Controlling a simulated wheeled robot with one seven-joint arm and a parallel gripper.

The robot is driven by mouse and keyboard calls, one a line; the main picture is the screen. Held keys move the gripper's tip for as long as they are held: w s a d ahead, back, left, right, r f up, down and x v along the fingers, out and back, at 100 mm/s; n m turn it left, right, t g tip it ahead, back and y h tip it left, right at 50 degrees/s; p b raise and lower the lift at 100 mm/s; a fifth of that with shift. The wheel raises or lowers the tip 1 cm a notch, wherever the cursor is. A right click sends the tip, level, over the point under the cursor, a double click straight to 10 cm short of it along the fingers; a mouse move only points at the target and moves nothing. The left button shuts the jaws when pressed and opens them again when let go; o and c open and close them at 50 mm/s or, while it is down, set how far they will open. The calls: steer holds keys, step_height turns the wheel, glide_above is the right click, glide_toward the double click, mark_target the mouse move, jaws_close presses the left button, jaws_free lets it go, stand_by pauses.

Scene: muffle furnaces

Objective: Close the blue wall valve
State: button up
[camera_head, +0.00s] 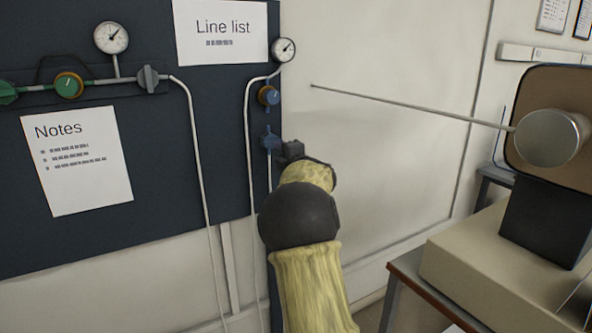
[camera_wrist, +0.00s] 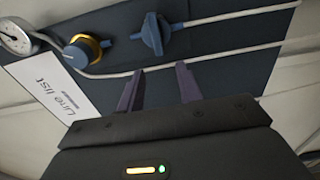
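The blue wall valve (camera_head: 271,141) sits on a thin vertical line at the right edge of the dark wall panel. In the wrist view the valve (camera_wrist: 153,36) shows just beyond my fingertips, and its winged handle seems to lie across the line. My gripper (camera_head: 292,150) is just right of the valve in the head view, largely hidden behind my own wrist. In the wrist view my gripper (camera_wrist: 158,70) has its two fingers apart with nothing between them. The fingers appear clear of the handle.
A blue knob with an orange ring (camera_head: 268,95) and a gauge (camera_head: 284,50) are above the valve on the same line. A grey valve (camera_head: 148,79) and green knob (camera_head: 68,85) are further left. A long rod (camera_head: 410,104) juts out at right.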

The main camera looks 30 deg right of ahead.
steer(key=s+b, duration=0.1)
steer(key=s, duration=0.8)
steer(key=shift+s+d, duration=0.15)
steer(key=shift+s, duration=0.2)
steer(key=s+a+f+m+g+h, duration=0.2)
steer(key=s+a+f+m+g, duration=0.25)
steer(key=f+m, duration=0.35)
steer(key=s+a+f+m+g+h, duration=0.1)
steer(key=s+a+f+m+g, duration=0.3)
steer(key=f, duration=0.5)
steer(key=s+a+f+m+g+y, duration=0.1)
steer(key=s+a+f+m+g, duration=0.1)
steer(key=s+a+f, duration=0.35)
steer(key=s+a+f+m+g+y, duration=0.1)
steer(key=s+a+f+m+g, duration=0.15)
steer(key=s, duration=0.55)
steer(key=s+a+f+m+g, duration=0.2)
steer(key=s+a+f, duration=0.25)
steer(key=s, duration=0.25)
step_height(320, 180, up, 16)
steer(key=p, duration=1.5)
steer(key=shift+s+a+p, duration=0.35)
steer(key=shift+a, duration=0.1)
